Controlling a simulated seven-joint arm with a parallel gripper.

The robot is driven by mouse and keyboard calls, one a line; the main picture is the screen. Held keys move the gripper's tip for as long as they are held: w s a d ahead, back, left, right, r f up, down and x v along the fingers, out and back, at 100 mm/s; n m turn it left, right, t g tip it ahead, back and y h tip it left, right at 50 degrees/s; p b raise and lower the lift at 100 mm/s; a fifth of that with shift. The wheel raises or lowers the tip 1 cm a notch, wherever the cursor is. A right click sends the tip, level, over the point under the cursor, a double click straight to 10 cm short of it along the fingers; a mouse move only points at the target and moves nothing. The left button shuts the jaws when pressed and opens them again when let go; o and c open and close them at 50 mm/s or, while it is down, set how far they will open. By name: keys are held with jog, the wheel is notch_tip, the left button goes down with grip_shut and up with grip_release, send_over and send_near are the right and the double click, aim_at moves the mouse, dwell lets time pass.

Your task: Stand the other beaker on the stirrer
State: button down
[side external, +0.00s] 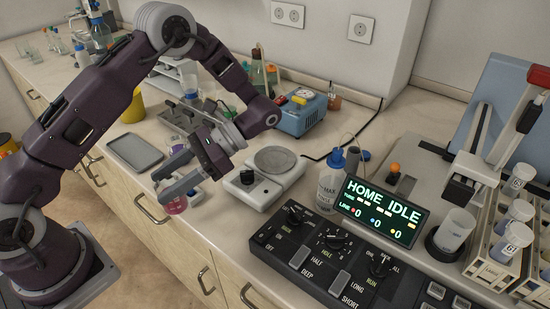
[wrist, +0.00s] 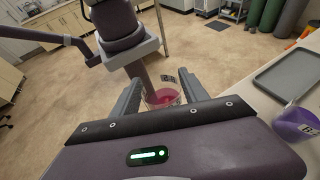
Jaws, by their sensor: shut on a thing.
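My gripper (side external: 168,181) is shut on a clear beaker of pink liquid (side external: 175,205), near the front edge of the bench. In the wrist view the same beaker (wrist: 162,98) sits between the two fingers of my gripper (wrist: 162,91). It looks roughly upright. A second beaker with purple liquid (wrist: 297,124), marked B, stands on the bench at the right of the wrist view. The white stirrer (side external: 262,184), with a round grey plate (side external: 275,159) and a black knob, stands right of my gripper in the side view. Its plate is bare.
A grey tray (side external: 134,151) lies on the bench left of my gripper. A blue device (side external: 303,117) stands behind the stirrer. A wash bottle (side external: 328,187), a lit display (side external: 381,211) and a black control panel (side external: 335,255) stand to its right. Glassware crowds the back.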

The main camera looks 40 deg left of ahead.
jog(key=w+d+n+h, duration=0.3)
jog(key=d+n+h, duration=0.3)
jog(key=n+h, duration=0.15)
notch_tip(320, 180, up, 11)
jog(key=n+t+h, duration=1.2)
jog(key=n+t, duration=0.1)
jog(key=n, duration=0.2)
send_over(275, 159)
jog(key=shift+y, duration=0.25)
notch_tip(275, 159, down, 10)
jog(key=c, duration=0.6)
grip_release()
jog(key=shift+f, duration=0.1)
